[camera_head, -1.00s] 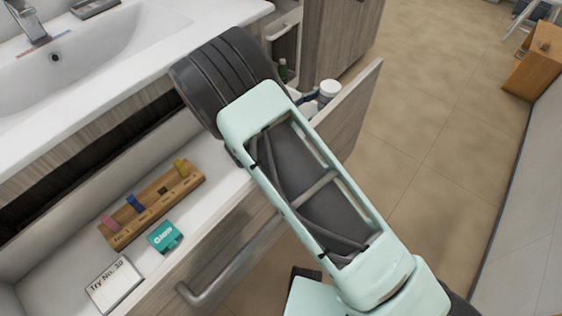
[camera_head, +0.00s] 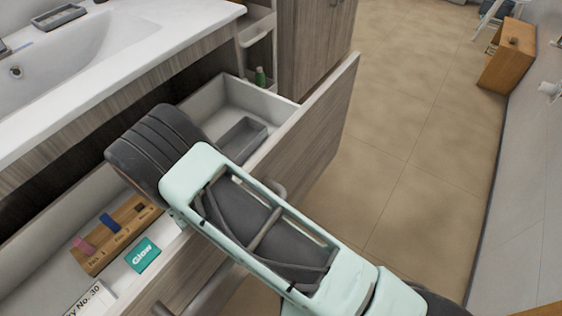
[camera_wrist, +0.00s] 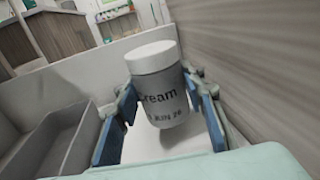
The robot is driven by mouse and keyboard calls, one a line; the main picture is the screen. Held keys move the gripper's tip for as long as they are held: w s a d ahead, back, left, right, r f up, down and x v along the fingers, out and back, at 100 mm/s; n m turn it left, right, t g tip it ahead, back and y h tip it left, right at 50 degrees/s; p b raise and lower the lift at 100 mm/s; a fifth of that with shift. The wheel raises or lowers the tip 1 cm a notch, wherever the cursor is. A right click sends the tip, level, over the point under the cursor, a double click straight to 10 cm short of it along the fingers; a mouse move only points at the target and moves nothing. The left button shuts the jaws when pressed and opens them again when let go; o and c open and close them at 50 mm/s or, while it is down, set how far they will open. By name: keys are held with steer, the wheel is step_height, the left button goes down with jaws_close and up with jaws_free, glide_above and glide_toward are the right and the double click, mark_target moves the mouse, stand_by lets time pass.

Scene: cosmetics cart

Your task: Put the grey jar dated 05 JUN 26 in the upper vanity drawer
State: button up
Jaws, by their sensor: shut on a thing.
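A pale grey jar (camera_wrist: 160,96) with a white lid stands between the blue pads of my gripper (camera_wrist: 163,86) in the wrist view. Its label reads "Cream", and the date below is partly covered, ending in "5 JUN 26". My gripper is shut on the jar. The open vanity drawer (camera_head: 221,96) lies under my arm in the head view. The wrist view shows drawer walls and a pale floor around the jar; whether the jar touches the floor I cannot tell. My arm hides the gripper and jar in the head view.
A grey tray (camera_head: 243,141) lies in the drawer's far part and shows left of the jar in the wrist view (camera_wrist: 62,132). A wooden holder (camera_head: 120,232), a teal "Glow" card (camera_head: 143,255) and a white card (camera_head: 90,301) lie nearer. The sink counter (camera_head: 130,50) overhangs behind.

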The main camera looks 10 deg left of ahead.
steer(key=shift+f, duration=0.55)
steer(key=shift+f+b, duration=0.4)
steer(key=shift+f, duration=0.2)
steer(key=o, duration=1.2)
